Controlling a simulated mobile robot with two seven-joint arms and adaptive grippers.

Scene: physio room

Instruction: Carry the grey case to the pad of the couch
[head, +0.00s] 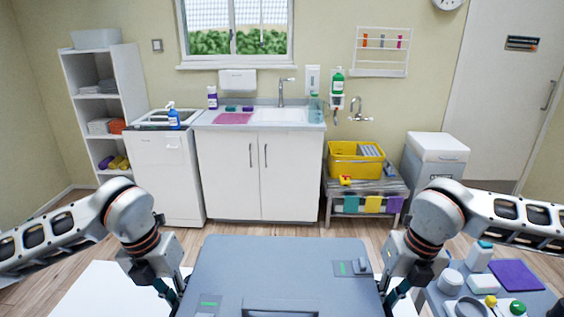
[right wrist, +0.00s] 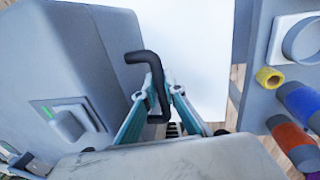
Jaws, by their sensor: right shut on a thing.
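The grey case (head: 275,270) is large and box-shaped, with green-marked grey latches, and fills the bottom centre of the head view between my arms. My right gripper (head: 388,296) is at its right side. In the right wrist view that gripper (right wrist: 158,95) is shut on a black bent handle (right wrist: 142,57) on the side of the case (right wrist: 65,60). My left gripper (head: 172,292) is at the left side of the case; its fingertips are largely hidden, so its grip does not show. I cannot make out the couch pad in either view.
A grey trolley top (head: 435,298) with bottles, tubs and a purple item (head: 516,274) stands close on the right. A white flat surface (head: 90,290) lies low at left. Wooden floor separates the case from the white sink cabinet (head: 260,175) and the yellow crate's stand (head: 365,186).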

